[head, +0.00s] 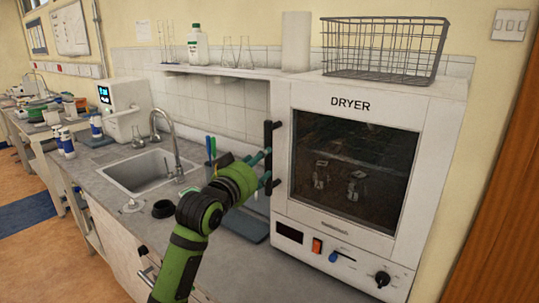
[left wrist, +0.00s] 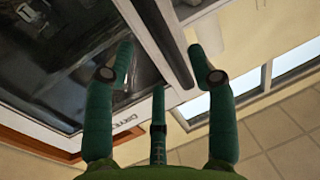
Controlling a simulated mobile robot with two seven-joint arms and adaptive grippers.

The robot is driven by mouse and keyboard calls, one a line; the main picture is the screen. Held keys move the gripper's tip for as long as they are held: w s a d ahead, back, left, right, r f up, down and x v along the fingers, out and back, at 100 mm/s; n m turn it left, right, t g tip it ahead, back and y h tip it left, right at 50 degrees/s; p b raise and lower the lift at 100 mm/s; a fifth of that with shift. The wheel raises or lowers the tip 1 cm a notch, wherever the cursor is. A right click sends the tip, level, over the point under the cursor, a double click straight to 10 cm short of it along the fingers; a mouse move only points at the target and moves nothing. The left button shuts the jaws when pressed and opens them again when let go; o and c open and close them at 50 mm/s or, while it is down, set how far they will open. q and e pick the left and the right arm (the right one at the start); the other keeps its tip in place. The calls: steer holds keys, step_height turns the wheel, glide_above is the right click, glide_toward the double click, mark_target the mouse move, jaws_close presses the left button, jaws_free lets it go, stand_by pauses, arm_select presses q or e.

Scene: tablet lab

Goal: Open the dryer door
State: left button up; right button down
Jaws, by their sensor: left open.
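The white dryer (head: 452,110) stands on the counter at the right, and its door with a dark glass window (head: 352,165) looks shut. A black vertical handle (head: 268,133) is on the door's left side. My left gripper (head: 266,167) is at the handle's lower half, its teal fingers reaching toward it and partly covering it. In the left wrist view the fingers (left wrist: 160,52) are apart, and the dark handle bar (left wrist: 163,38) runs between the two upper fingertips. I cannot tell whether any finger touches it. My right gripper is not in view.
A wire basket (head: 385,48) sits on top of the dryer. Left of my arm are a sink (head: 140,174) with a tap (head: 180,145) and a cup of pens (head: 211,150). A shelf with glassware and a bottle (head: 197,47) is behind. A blue-grey mat (head: 240,224) lies below the gripper.

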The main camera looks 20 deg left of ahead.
arm_select(q)
steer(key=shift+w+d+r+p, duration=0.15)
steer(key=shift+w+p, duration=0.35)
steer(key=shift+w, duration=0.65)
steer(key=shift+w+d+p, duration=0.2)
steer(key=shift+w+p, duration=0.3)
steer(key=shift+w, duration=0.6)
steer(key=shift+w+d+r+p, duration=0.15)
steer(key=shift+w+p, duration=0.35)
steer(key=shift+w, duration=0.65)
steer(key=shift+f, duration=0.1)
steer(key=shift+c, duration=0.4)
jaws_close()
